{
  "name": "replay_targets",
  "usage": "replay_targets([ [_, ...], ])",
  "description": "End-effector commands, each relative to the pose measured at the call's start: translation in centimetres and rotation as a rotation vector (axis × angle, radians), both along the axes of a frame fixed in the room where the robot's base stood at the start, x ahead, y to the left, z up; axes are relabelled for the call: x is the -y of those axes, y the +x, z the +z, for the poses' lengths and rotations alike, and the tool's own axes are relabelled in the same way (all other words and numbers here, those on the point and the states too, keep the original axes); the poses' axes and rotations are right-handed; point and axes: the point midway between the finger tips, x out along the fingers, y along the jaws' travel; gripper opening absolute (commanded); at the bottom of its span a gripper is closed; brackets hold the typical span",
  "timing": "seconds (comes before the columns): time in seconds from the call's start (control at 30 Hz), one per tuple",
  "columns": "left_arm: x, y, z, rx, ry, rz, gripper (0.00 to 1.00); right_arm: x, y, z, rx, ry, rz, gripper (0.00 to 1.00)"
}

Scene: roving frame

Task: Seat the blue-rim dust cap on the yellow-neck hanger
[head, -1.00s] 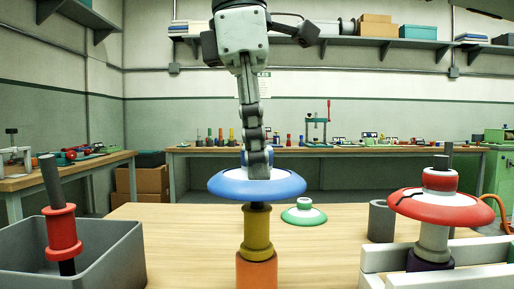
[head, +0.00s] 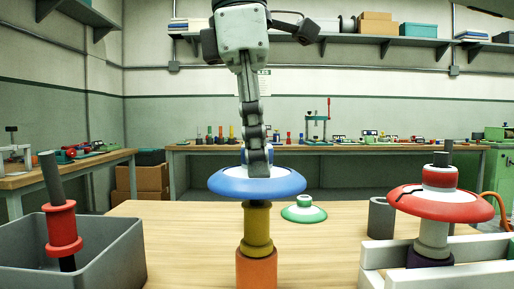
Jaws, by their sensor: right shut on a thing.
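The blue-rim dust cap (head: 225,183) is a wide disc with a blue rim and pale centre. My right gripper (head: 257,165) comes down from above and is shut on its central knob. The cap is roughly level, directly over the yellow-neck hanger (head: 257,228), which stands upright on an orange base (head: 257,269). My left gripper is out of view.
A green-rim cap (head: 304,214) lies on the table (head: 180,219) behind. A grey tube (head: 381,218) and a red-rim cap (head: 470,207) on a grey-neck post stand right, by white rails (head: 480,276). A grey bin (head: 110,262) with a red spool (head: 62,231) stands left.

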Motion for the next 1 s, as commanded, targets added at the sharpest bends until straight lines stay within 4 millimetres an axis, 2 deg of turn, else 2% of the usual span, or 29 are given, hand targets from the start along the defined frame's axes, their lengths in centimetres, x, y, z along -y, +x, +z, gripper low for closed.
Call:
replay_targets([
  [0.8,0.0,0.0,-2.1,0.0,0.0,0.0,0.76,0.0,0.0,-2.6,0.0,0.0,0.0,0.09],
  [1.0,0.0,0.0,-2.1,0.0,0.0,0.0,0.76,0.0,0.0,-2.6,-0.001,0.0,0.0,0.09],
])
